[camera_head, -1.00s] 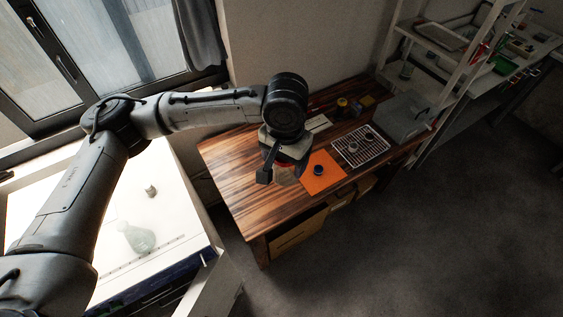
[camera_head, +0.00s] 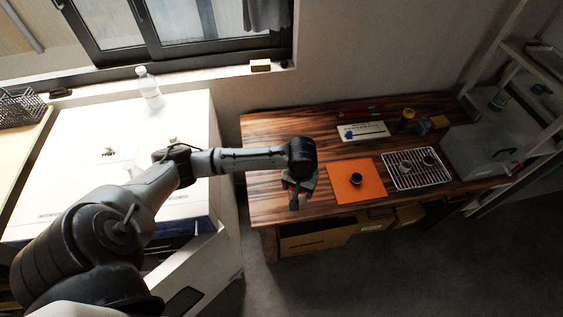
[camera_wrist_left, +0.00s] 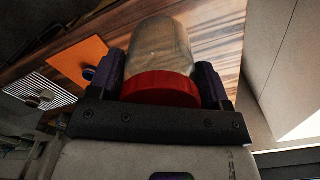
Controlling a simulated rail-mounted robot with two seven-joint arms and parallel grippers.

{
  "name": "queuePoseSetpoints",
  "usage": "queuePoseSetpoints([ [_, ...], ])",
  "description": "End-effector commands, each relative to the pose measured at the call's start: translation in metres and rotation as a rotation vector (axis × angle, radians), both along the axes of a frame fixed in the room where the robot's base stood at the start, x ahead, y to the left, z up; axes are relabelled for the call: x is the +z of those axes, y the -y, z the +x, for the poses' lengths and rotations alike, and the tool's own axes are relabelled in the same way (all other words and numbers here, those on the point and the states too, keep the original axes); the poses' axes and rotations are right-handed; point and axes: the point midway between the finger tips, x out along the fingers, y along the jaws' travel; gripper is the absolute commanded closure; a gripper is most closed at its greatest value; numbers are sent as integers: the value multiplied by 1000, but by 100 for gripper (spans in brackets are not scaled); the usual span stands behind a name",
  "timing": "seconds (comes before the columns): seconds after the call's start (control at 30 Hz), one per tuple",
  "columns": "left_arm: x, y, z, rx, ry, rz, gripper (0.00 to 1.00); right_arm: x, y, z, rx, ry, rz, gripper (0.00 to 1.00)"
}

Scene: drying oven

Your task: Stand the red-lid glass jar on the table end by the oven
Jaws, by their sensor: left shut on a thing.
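My left gripper (camera_head: 300,190) is above the left end of the wooden table (camera_head: 265,150), left of the orange mat. In the left wrist view its fingers (camera_wrist_left: 160,78) are shut around the red-lid glass jar. The jar's red lid (camera_wrist_left: 160,90) is nearest the palm and its clear glass body (camera_wrist_left: 160,48) points away, over the wood. The gripper mostly hides the jar in the head view; its gap to the tabletop is unclear. The large white unit (camera_head: 75,185) left of the table, with a panel swung out in front, looks like the oven. My right gripper is not in view.
The orange mat (camera_head: 343,193) bears a small dark round item (camera_head: 355,179). Right of it are a wire rack (camera_head: 420,180) and a grey box (camera_head: 480,155). A clear bottle (camera_head: 149,88) stands at the white unit's back. The table's left end looks clear.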

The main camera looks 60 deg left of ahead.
Motion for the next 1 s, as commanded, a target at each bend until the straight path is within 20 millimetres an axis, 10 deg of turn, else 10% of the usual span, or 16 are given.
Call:
queuePoseSetpoints([
  [0.37, -49, -42, -26, 93, 0, 1, 54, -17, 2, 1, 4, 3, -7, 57],
  [1.0, -113, -146, -8, 96, 1, -1, 54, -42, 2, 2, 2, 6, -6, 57],
])
